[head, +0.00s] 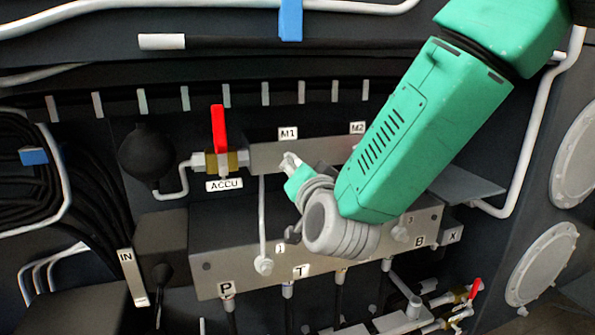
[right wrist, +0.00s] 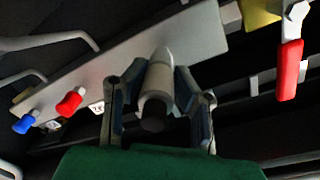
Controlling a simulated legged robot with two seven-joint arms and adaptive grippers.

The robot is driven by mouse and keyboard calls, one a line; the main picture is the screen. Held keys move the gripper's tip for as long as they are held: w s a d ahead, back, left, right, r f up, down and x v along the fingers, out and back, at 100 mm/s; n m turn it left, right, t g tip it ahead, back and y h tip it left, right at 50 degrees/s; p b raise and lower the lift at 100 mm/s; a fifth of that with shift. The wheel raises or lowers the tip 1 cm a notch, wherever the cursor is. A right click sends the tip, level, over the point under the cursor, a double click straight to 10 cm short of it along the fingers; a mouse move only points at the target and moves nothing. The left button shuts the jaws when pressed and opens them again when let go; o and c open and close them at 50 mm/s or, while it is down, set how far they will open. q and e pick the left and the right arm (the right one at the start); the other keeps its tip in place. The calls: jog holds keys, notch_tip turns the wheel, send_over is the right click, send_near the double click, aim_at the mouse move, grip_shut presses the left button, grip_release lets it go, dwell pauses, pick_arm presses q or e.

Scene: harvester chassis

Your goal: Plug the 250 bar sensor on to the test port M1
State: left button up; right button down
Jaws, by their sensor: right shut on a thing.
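My right gripper (head: 290,160) reaches in from the upper right, its fingertips just below the M1 label (head: 288,133), at the upper grey manifold block (head: 265,155). In the right wrist view my right gripper (right wrist: 160,100) is shut around the sensor (right wrist: 159,76), a light grey cylinder with a dark near end. The sensor points away from me at the face of the block (right wrist: 205,40). Its far end overlaps the block there; I cannot tell whether it touches. The M1 port is hidden behind the sensor and gripper. The pressure marking is not readable. My left gripper is not in view.
A red-handled ACCU valve (head: 219,130) stands left of M1, with a black round accumulator (head: 147,155). The M2 label (head: 357,127) is to the right. Red (right wrist: 70,103) and blue (right wrist: 23,124) capped parts show in the right wrist view. A larger block (head: 225,245) lies below.

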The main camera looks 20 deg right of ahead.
jog(key=shift+w, duration=0.1)
jog(key=c, duration=1.2)
grip_release()
